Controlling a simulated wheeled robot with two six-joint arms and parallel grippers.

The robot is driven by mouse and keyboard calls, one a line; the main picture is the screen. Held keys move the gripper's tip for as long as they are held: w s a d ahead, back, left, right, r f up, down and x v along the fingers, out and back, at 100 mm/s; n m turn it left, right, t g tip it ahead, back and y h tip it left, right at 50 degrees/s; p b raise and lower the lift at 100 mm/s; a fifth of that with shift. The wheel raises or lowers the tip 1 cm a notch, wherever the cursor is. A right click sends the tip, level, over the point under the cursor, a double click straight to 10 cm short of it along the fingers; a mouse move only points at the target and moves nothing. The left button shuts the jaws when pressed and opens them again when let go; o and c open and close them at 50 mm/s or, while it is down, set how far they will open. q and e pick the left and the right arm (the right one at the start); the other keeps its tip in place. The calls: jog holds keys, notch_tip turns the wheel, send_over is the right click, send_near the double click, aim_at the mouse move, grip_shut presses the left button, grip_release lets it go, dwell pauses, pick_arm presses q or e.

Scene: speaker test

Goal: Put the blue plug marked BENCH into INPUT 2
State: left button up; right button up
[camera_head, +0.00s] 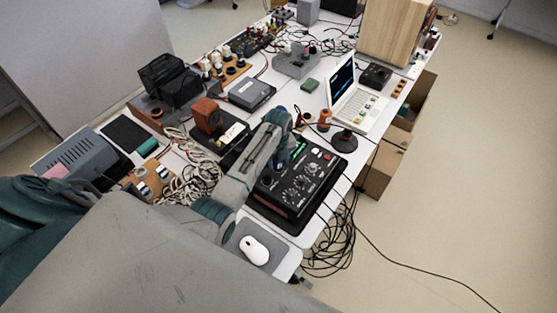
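A black device with knobs, small lights and a green strip (296,186) stands at the near right of the white table. Its labels are too small to read, so I cannot tell which socket is INPUT 2. My grey and teal arm reaches across its left side. My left gripper (297,151) is at the arm's far end, over the device's back left part. Its fingers are small and partly hidden by the arm, so I cannot tell whether they are open or hold anything. I cannot make out the blue plug marked BENCH. My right gripper is not in view.
A black round-based stand (344,141) and a white laptop (362,110) stand beyond the device. Black cables (335,240) hang off the right edge. Pale cable coils (190,180) crowd the left.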

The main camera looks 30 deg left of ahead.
pick_arm(q)
notch_tip(320, 180, up, 10)
jog(key=b, duration=0.3)
jog(key=shift+f, duration=0.1)
jog(key=shift+r, duration=0.5)
